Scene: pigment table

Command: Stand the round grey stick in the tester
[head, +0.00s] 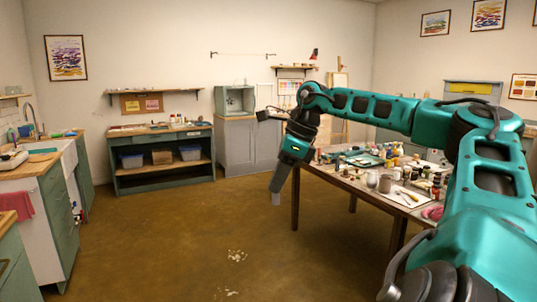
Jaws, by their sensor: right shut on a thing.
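My right gripper (277,186) hangs in the air left of the work table, pointing down over open floor. It is shut on a small grey piece that shows just below the fingers, which I take for the round grey stick (276,199). Most of the stick is hidden in the jaws. I cannot pick out the tester for certain. A grey-green open-fronted box (235,99) stands on the cabinet at the back wall, well behind the gripper. My left gripper is not in view.
The work table (343,182) on the right carries several jars, bottles, brushes and a white sheet (404,196). A green shelf bench (159,158) stands at the back left, and a sink counter (50,170) at the left.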

